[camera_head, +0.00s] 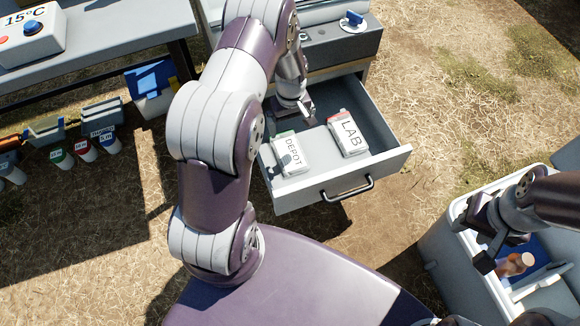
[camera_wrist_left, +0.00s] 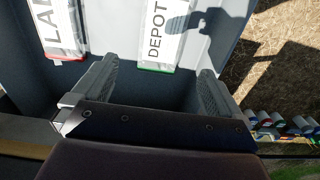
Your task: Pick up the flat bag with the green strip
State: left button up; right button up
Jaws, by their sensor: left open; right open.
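The flat white bag marked DEPOT (camera_head: 290,154) lies in the open drawer. Its green strip shows along its near edge in the left wrist view (camera_wrist_left: 156,68). A second flat bag, marked LAB (camera_head: 347,134), lies to its right in the head view and has a red strip. My left gripper (camera_head: 298,112) is open and empty inside the back of the drawer. In the left wrist view my open fingers (camera_wrist_left: 157,72) straddle the line of the DEPOT bag, apart from it. My right gripper (camera_head: 494,252) is over the cooler box at the right.
The grey drawer (camera_head: 392,161) is pulled out, with walls on its sides and a black handle (camera_head: 347,189) in front. The open cooler box (camera_head: 449,250) stands at the lower right. A bench (camera_head: 100,55) stands at the upper left, with several containers below it.

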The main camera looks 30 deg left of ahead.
aim_at(289, 150)
pick_arm(q)
jog(key=f+b, duration=0.2)
jog(key=f, duration=0.2)
jog(key=f+b, duration=0.3)
jog(key=f, duration=0.2)
jog(key=f+b, duration=0.2)
jog(key=f, duration=0.2)
jog(key=shift+a+f+b, duration=0.15)
jog(key=shift+a+b, duration=0.15)
jog(key=shift+b, duration=0.05)
jog(key=c, duration=0.8)
